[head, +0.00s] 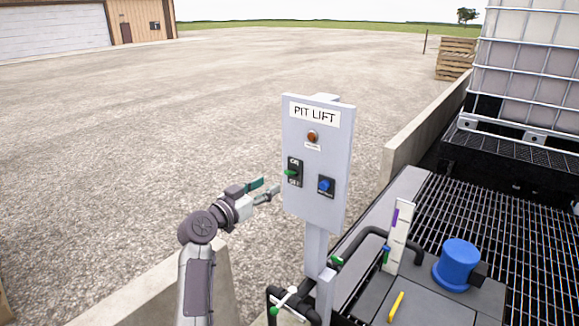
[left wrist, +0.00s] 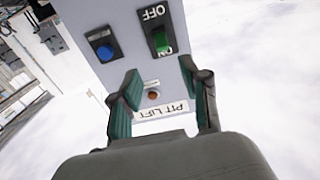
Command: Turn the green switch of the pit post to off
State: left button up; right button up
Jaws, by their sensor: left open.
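The pit post is a grey panel (head: 329,210) labelled PIT LIFT, standing upright on a pole. Its green switch (head: 291,173) sits on a black plate at the panel's left, with ON above and OFF below. In the left wrist view the panel appears upside down, and the green switch (left wrist: 162,41) lies nearer the ON label. My left gripper (head: 265,188) is open and empty, left of the panel and apart from the switch. In the left wrist view the open fingers (left wrist: 160,82) point towards the panel. My right gripper is not in view.
A blue knob (head: 325,185) sits right of the switch, and an orange-red lamp (head: 312,136) above. Below are black pipes with green-marked valves (head: 285,299), a blue cap (head: 459,262) and a metal grating (head: 500,225). A low concrete wall (head: 425,128) runs behind. Gravel lies open to the left.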

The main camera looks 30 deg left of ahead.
aim_at(286, 173)
pick_arm(q)
jog(key=w+p, duration=0.1)
jog(key=w, duration=0.5)
jog(key=shift+w+p, duration=0.2)
jog(key=shift+p, duration=0.2)
jog(key=w+p, duration=0.1)
jog(key=w, duration=0.2)
jog(key=shift+w+d+f, duration=0.1)
jog(key=shift+w+d, duration=0.05)
jog(key=shift+w+f, duration=0.1)
jog(key=shift+w, duration=0.35)
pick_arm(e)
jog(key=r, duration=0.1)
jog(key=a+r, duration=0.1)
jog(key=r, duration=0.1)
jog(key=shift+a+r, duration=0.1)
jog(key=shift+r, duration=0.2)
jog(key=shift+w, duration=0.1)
pick_arm(q)
grip_shut()
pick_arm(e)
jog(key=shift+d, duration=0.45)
